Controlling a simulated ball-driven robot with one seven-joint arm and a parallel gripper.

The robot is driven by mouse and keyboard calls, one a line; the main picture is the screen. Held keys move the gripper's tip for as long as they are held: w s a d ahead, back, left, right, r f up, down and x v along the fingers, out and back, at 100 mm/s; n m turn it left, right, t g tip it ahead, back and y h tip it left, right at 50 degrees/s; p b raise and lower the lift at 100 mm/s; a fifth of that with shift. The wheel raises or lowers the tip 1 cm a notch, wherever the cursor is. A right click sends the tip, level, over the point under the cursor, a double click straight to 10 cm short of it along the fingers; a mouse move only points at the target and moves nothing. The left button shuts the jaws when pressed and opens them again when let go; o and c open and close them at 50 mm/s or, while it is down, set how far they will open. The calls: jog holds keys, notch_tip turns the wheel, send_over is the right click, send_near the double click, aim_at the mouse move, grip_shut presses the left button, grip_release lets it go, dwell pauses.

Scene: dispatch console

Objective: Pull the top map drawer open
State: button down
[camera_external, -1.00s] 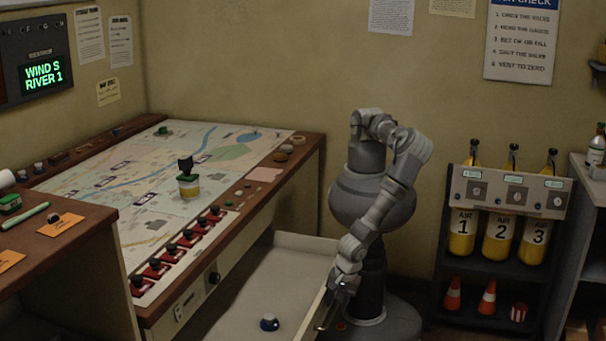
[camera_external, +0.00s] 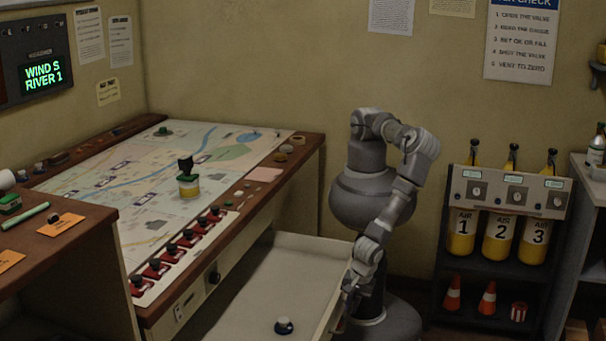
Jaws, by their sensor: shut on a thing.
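The map drawer (camera_external: 262,292) is a wide, shallow, pale tray that stands well out from under the map table (camera_external: 225,197). A small dark and white round object (camera_external: 284,326) lies on the drawer's floor. My gripper (camera_external: 347,308) is at the drawer's front panel (camera_external: 330,298), low in the picture to the right of the table. It is shut on the drawer's front; the handle itself and the fingertips are mostly hidden or too dark to make out.
A green and yellow stamp-like object (camera_external: 188,180) stands on the map. Red-based black knobs (camera_external: 171,254) line the table's near edge. A wooden desk (camera_external: 60,255) is at left.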

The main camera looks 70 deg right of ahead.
jog(key=c, duration=1.2)
grip_release()
jog(key=shift+w, duration=0.1)
jog(key=shift+o, duration=0.2)
notch_tip(320, 180, up, 8)
jog(key=s+p, duration=0.1)
jog(key=p, duration=0.1)
jog(key=shift+s+f+p, duration=0.2)
jog(key=shift+s+p, duration=0.05)
jog(key=shift+p, duration=0.1)
